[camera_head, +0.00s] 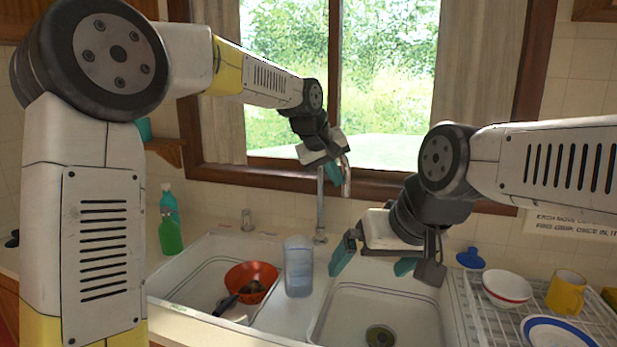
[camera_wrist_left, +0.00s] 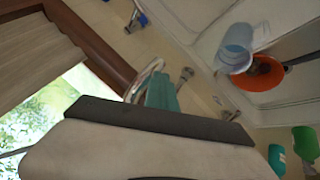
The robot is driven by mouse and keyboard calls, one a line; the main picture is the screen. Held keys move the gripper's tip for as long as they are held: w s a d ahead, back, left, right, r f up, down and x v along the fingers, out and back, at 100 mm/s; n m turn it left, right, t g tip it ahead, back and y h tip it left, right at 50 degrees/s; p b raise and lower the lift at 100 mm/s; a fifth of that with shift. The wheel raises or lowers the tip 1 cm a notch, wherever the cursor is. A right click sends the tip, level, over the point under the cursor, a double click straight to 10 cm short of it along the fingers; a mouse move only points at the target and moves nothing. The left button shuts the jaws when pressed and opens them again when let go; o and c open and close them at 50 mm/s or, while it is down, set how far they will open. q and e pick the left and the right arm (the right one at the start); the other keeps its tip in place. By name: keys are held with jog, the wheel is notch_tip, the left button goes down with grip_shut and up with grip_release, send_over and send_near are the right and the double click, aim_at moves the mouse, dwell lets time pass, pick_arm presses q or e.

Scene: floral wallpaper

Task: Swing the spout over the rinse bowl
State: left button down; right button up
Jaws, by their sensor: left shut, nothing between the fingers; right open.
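The chrome tap stands at the back of the double sink, between its basins, with an upright pipe (camera_head: 320,205) and a curved spout (camera_head: 346,178) whose end hangs right of the pipe. My left gripper (camera_head: 333,172) is shut and empty at the top of the spout; its teal fingers (camera_wrist_left: 162,92) overlap the chrome curve (camera_wrist_left: 145,80) in the left wrist view. I cannot tell whether they touch. The left basin (camera_head: 190,268) holds an orange-red bowl (camera_head: 262,270). The right basin (camera_head: 335,310) is empty, with a drain. My right gripper (camera_head: 375,267) is open and empty above it.
A clear bluish tumbler (camera_head: 298,268) stands on the divider between the basins. A green bottle (camera_head: 170,228) is at the left. A drying rack (camera_head: 480,315) at the right holds a white bowl (camera_head: 506,288), a yellow mug (camera_head: 566,292) and a blue-rimmed plate (camera_head: 530,325).

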pick_arm(q)
jog(key=d, duration=0.5)
jog(key=shift+w+d+r, duration=0.1)
jog(key=shift+w+d, duration=0.05)
jog(key=shift+w, duration=0.05)
